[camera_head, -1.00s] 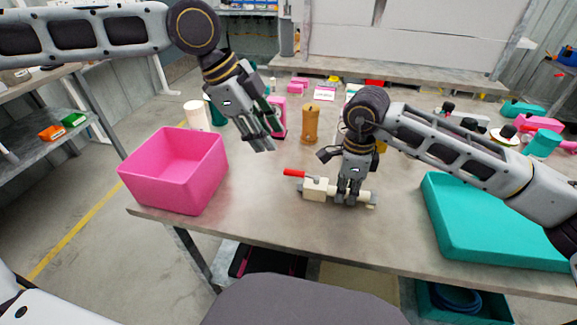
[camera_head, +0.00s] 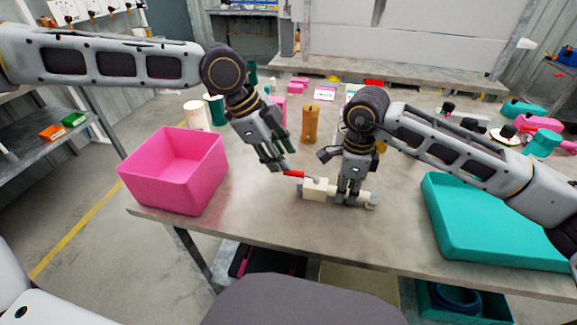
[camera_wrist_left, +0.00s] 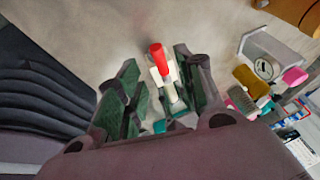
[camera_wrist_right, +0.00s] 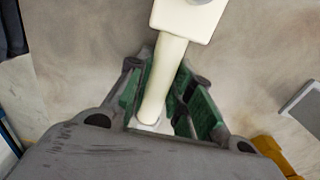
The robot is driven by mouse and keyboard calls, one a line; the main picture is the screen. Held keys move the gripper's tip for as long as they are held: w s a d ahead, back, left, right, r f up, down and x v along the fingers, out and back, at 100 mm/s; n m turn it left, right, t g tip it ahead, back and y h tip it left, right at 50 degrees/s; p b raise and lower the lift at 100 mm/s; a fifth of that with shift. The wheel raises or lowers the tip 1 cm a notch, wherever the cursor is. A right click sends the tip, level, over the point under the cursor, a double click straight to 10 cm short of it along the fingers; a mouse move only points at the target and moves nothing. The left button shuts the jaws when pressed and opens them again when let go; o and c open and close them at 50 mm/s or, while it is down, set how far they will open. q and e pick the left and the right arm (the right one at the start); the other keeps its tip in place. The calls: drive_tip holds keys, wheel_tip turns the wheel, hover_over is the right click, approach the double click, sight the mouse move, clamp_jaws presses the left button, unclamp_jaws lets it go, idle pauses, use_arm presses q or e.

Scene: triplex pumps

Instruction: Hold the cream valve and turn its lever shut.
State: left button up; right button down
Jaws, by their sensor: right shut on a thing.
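The cream valve (camera_head: 316,189) lies on the table in front of me, its body block at the left and its pipe running right. Its red lever (camera_head: 294,173) points left from the top of the block. My right gripper (camera_head: 348,198) is shut on the valve's pipe, which shows between its green pads in the right wrist view (camera_wrist_right: 163,85). My left gripper (camera_head: 281,168) is open, with its fingertips close to the lever's free end. In the left wrist view the red lever (camera_wrist_left: 159,58) appears between the open fingers; I cannot tell whether they touch it.
A pink bin (camera_head: 175,170) stands at the table's left edge. A teal tray (camera_head: 485,222) lies at the right. An orange-brown bottle-like part (camera_head: 310,124) stands behind the valve. Several coloured parts crowd the back. The table in front of the valve is clear.

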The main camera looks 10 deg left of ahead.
sight(300, 175)
use_arm(q)
drive_tip(key=shift+x, duration=2.4)
clamp_jaws()
